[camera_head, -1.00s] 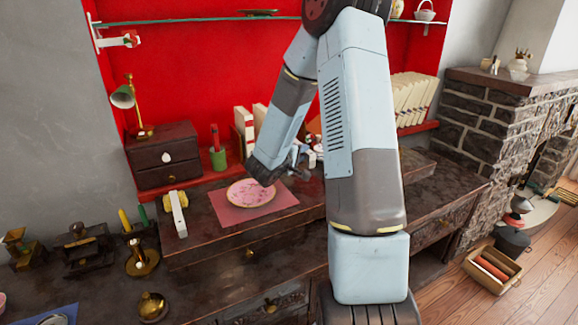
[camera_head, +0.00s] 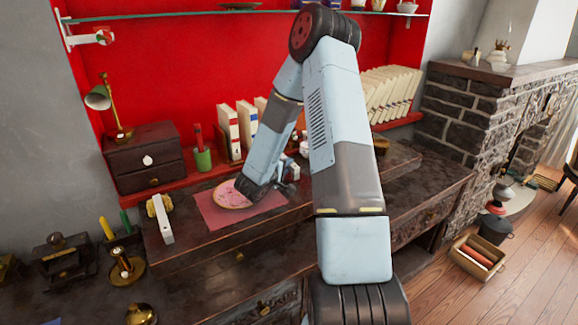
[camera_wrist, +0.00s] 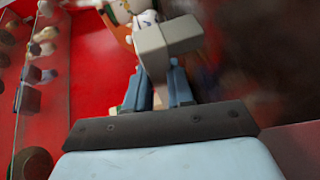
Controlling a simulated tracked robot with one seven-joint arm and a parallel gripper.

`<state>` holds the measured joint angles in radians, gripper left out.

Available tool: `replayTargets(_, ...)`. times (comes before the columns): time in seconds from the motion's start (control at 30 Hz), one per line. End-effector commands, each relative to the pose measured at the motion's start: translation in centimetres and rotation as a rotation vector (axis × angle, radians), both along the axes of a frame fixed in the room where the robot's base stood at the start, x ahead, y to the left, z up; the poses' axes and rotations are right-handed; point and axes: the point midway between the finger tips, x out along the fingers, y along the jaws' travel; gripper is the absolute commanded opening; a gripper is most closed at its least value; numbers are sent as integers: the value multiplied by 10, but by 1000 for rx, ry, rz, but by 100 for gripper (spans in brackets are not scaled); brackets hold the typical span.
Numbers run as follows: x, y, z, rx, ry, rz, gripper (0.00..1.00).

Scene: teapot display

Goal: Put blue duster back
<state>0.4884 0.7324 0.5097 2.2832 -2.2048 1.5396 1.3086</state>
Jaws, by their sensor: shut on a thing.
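My gripper (camera_head: 284,188) is low over the right part of a pink mat (camera_head: 212,214), beside a pink-patterned plate (camera_head: 228,196) with a pale rim. In the wrist view my gripper (camera_wrist: 158,88) is shut on a pale grey, blocky piece that sticks out past the fingers. I take this piece to be part of the blue duster (camera_wrist: 168,38); blue shows on both sides below it, and I cannot tell duster from finger there. In the head view the held thing is too small to make out.
A white bar with a yellow part (camera_head: 162,220) stands left of the mat. A small dark drawer chest (camera_head: 145,165), a green cup (camera_head: 203,159) and several books (camera_head: 230,130) stand behind. A brass bell (camera_head: 141,314) is at front left. The right desk top (camera_head: 425,185) is mostly clear.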

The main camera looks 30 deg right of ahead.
Motion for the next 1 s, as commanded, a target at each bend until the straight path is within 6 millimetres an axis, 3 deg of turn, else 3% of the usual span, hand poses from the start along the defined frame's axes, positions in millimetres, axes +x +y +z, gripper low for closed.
replayTargets(0.17, 1, 2, 0, 0, -1, 3, 0)
replayTargets(0.2, 0, 2, 0, 0, 0, 2, 25)
replayTargets(0.43, 0, -1, 0, 0, 0, -1, 47)
replayTargets(0.77, -2, 1, 1, 0, 0, -2, 48)
replayTargets(1.0, -19, 29, 8, -1, 0, 0, 48)
